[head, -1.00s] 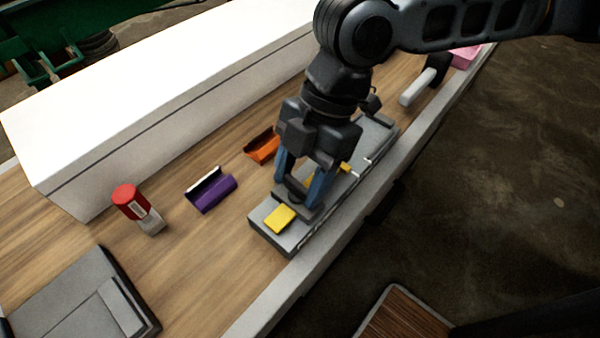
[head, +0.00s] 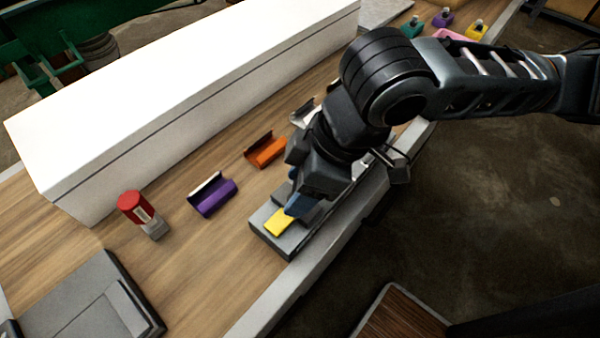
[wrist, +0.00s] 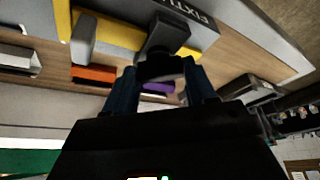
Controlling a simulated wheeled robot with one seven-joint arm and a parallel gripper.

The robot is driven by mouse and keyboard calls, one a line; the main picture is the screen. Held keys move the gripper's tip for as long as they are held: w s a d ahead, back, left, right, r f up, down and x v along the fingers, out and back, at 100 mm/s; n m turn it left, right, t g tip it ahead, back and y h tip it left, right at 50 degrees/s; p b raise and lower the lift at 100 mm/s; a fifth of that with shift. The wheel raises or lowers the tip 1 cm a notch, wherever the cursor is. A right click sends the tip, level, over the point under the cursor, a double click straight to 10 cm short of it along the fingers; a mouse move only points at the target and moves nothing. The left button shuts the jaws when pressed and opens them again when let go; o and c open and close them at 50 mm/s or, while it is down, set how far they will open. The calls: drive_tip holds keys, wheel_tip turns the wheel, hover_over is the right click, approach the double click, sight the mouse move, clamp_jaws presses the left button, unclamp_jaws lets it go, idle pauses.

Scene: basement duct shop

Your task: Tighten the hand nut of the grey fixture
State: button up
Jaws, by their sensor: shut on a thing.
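The grey fixture (head: 267,238) lies along the front edge of the bench, with a yellow block (head: 280,222) on its near end. My gripper (head: 297,203) is down over the fixture and tilted. In the wrist view my blue fingers (wrist: 160,88) are closed around the dark hand nut (wrist: 164,42), which stands out from the fixture near its lettered side (wrist: 203,22). In the head view the nut is hidden by my gripper, and my arm covers the far part of the fixture.
An orange holder (head: 267,150), a purple holder (head: 214,198) and a red-capped item (head: 133,206) stand on the bench to the left. A long white box (head: 180,95) runs behind them. A grey case (head: 85,305) lies at near left.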

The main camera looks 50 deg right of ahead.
drive_tip(key=m+h+p, duration=0.1)
drive_tip(key=m+p, duration=0.1)
drive_tip(key=m, duration=0.1)
drive_tip(key=shift+a+r+m+t, duration=0.1)
drive_tip(key=shift+m+t, duration=0.3)
drive_tip(key=shift+m+h, duration=0.9)
drive_tip(key=shift+m, duration=0.9)
drive_tip(key=shift+p, duration=0.3)
drive_tip(key=o, duration=1)
drive_tip(key=shift+o, duration=0.2)
drive_tip(key=shift+a, duration=0.1)
